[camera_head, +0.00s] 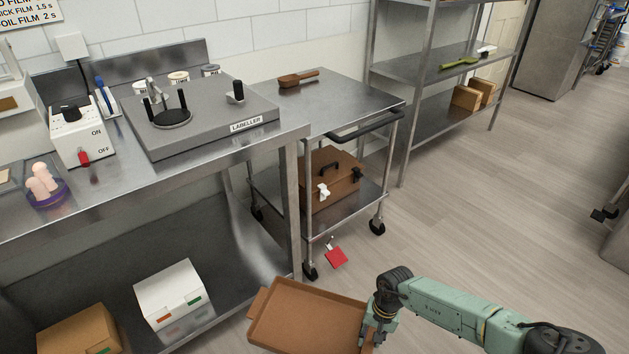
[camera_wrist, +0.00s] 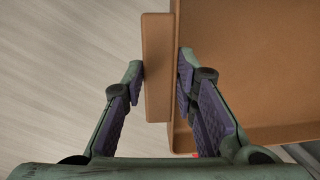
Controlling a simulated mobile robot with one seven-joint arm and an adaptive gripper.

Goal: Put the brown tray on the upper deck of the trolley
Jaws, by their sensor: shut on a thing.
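The brown tray (camera_head: 310,317) is in the air at the bottom middle of the head view, with its open side up and nothing seen in it. My gripper (camera_head: 376,330) is shut on the handle at its right end. In the wrist view the fingers (camera_wrist: 160,85) are on either side of the tray's handle (camera_wrist: 157,60), and the tray floor (camera_wrist: 250,70) stretches to the right. The trolley (camera_head: 340,93) stands behind the tray, beside the workbench. Its upper deck holds a brown scoop or brush (camera_head: 298,79) near the back left; the rest is bare.
A brown case (camera_head: 330,178) sits on the trolley's lower deck. A dark push handle (camera_head: 372,124) runs along the front right of the upper deck. The workbench (camera_head: 200,175) with a labeller (camera_head: 200,118) stands left. Floor to the right is clear.

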